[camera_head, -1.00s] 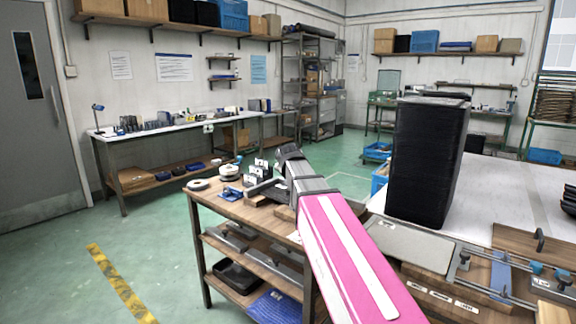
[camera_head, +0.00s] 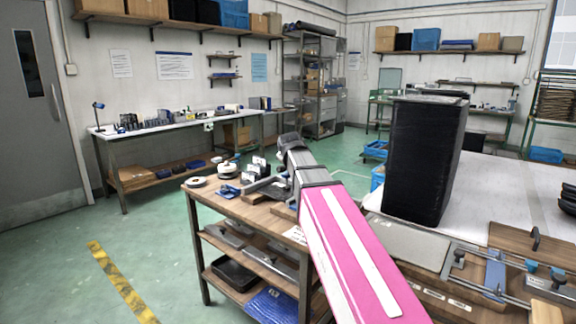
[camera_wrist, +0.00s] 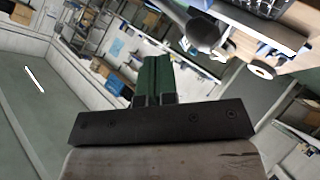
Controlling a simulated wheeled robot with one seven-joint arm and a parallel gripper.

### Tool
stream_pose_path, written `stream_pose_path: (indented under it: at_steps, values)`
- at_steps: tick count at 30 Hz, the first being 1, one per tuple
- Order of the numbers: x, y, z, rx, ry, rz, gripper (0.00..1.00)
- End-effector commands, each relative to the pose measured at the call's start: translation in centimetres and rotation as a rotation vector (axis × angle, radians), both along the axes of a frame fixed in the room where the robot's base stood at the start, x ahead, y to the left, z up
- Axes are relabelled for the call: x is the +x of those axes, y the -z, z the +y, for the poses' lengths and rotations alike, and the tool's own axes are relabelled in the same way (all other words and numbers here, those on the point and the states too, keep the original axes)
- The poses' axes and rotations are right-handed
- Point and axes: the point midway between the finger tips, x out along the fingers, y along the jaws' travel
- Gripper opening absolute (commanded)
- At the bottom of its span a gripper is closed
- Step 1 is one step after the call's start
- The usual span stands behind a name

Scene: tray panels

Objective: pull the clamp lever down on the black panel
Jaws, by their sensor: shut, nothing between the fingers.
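My gripper (camera_wrist: 154,68) shows in the wrist view as two green fingers pressed together, empty and apart from anything. In the head view my pink and grey arm reaches toward the small wooden bench, and the fingers cannot be made out. Small upright black-and-white pieces (camera_head: 256,168) stand on that bench near my arm's end. I cannot tell whether one of them is the black panel. No clamp lever can be picked out with certainty in either view.
The wooden bench (camera_head: 236,209) also carries a white disc (camera_head: 196,182) and a blue piece (camera_head: 228,191). A tall black stack (camera_head: 425,160) stands on the white table (camera_head: 484,188) right of my arm. A clamp fixture (camera_head: 495,272) lies front right. Green floor is open at left.

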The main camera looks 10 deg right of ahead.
Motion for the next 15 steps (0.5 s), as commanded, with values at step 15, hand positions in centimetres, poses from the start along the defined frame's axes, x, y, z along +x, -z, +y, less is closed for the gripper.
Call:
stream_pose_path:
  at_steps: [15]
  values:
    - [-8.5, -3.4, 1.2, 0.000, 0.000, -0.003, 0.00]
